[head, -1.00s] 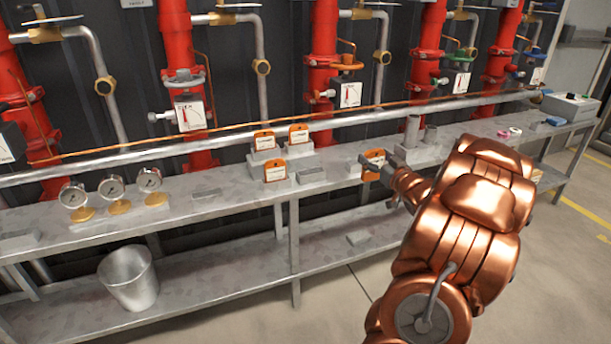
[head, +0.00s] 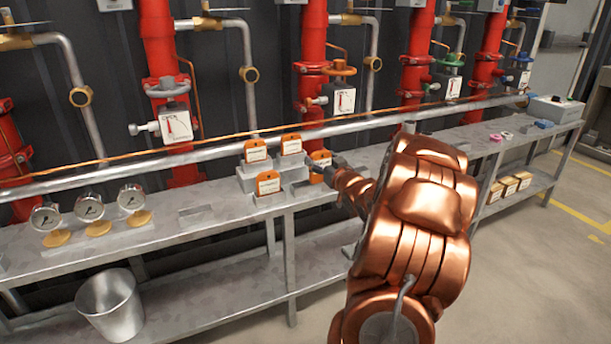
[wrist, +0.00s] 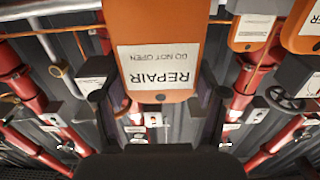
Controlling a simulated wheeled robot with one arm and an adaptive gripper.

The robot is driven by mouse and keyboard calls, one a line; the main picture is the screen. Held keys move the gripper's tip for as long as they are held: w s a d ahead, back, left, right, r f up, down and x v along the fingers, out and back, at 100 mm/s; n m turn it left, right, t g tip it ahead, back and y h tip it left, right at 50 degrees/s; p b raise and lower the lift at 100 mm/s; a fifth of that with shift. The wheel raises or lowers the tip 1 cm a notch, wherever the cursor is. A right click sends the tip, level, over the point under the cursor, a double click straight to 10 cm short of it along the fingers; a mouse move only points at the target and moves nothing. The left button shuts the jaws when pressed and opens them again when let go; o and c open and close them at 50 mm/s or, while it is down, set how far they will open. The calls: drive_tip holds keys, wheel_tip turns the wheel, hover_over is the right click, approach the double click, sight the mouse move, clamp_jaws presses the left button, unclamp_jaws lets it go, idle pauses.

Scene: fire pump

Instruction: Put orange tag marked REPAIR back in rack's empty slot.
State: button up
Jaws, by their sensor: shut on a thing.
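The orange tag marked REPAIR (wrist: 157,40) is held in my gripper (wrist: 160,98) and reads upside down in the wrist view. In the head view the held tag (head: 320,156) is beside the right end of the grey stepped rack (head: 247,181), with my gripper (head: 324,170) shut on it. The rack bears two orange tags on its upper step, a left one (head: 255,150) and a right one (head: 291,143), and one at the front left (head: 268,182). The front right of the rack bears no tag; its slot is too small to make out.
The rack stands on a long grey shelf (head: 215,215). Several gauges (head: 90,208) stand to the left, and a metal bucket (head: 110,305) sits on the lower shelf. A horizontal pipe (head: 215,155) and red risers (head: 160,50) run behind the rack.

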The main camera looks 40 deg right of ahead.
drive_tip(key=shift+w+a+f+b, duration=0.6)
drive_tip(key=shift+w+a+f, duration=0.05)
drive_tip(key=shift+w+f, duration=0.3)
drive_tip(key=shift+w+a+f+b, duration=0.6)
drive_tip(key=shift+w+a+f, duration=0.05)
drive_tip(key=shift+w+f, duration=0.3)
drive_tip(key=shift+f, duration=0.15)
drive_tip(key=o, duration=1.2)
drive_tip(key=shift+c, duration=0.2)
drive_tip(key=shift+s, duration=0.2)
drive_tip(key=p+v, duration=0.2)
drive_tip(key=v, duration=0.9)
drive_tip(key=shift+s+a, duration=0.2)
drive_tip(key=shift+s, duration=0.1)
